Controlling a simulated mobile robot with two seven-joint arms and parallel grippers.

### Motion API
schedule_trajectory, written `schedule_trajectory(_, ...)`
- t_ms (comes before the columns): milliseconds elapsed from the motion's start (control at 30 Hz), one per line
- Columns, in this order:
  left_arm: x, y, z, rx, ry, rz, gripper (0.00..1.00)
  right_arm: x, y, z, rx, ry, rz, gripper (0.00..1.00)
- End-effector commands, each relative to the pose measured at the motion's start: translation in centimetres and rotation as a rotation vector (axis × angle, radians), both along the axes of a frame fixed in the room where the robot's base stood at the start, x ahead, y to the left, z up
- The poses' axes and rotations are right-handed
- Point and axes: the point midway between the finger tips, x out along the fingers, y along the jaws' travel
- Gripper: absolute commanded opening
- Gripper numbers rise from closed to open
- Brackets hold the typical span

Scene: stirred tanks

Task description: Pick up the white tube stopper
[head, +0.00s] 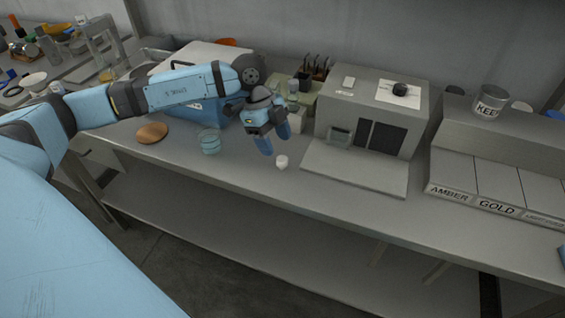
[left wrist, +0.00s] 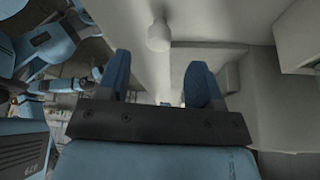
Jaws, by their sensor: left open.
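The white tube stopper (head: 282,162) stands on the grey bench top, in front of the grey boxy machine. It also shows in the left wrist view (left wrist: 159,36), up ahead of and roughly midway between the fingers. My left gripper (head: 273,142) is just behind and to the left of the stopper in the head view. Its two blue fingers are apart, with nothing seen between them in the left wrist view (left wrist: 160,80). The gripper and stopper appear apart. My right gripper is not in view.
A bin with AMBER and GOLD labels (head: 497,185) is farther right. The bench's front edge is near.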

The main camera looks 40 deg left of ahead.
Motion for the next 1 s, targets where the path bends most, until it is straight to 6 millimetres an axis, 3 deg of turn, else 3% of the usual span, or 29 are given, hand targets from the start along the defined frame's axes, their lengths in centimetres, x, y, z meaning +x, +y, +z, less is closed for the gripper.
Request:
schedule_trajectory(233, -0.1, -0.6, -1.4, -0.002, 0.000, -0.001, 0.60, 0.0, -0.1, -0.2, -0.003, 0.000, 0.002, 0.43)
schedule_trajectory(500, -0.3, -2.1, -5.0, -0.003, 0.002, -0.002, 0.60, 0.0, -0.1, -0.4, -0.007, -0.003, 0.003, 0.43)
schedule_trajectory(767, -0.2, -2.3, -5.4, -0.002, -0.002, 0.000, 0.60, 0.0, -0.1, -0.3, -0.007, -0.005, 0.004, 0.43)
schedule_trajectory(1000, -0.2, -2.3, -5.4, -0.002, -0.001, -0.001, 0.07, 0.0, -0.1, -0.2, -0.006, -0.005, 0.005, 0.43)
